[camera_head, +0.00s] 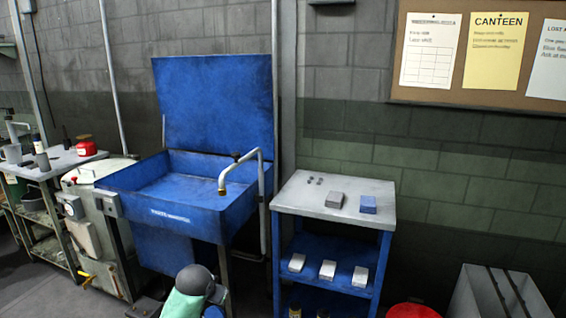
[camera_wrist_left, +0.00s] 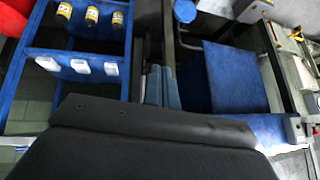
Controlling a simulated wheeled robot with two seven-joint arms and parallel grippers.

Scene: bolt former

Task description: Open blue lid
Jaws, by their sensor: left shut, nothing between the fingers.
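The blue lid (camera_head: 214,98) stands raised and upright behind the blue wash basin (camera_head: 190,213) in the head view. The basin is open at the top, and its inside shows. A pale bent tap (camera_head: 245,168) rises at the basin's right side, in front of the lid's lower right corner. In the left wrist view my left gripper (camera_wrist_left: 162,88) is shut and empty, its fingers close together. No contact with the lid shows. My right gripper is in neither view.
Right of the basin is a blue shelf cart (camera_head: 385,225) with a grey top holding two small blocks. White boxes stand on its shelf. A red bucket (camera_head: 412,311) is at the bottom right. A grey machine (camera_head: 100,220) stands close on the basin's left.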

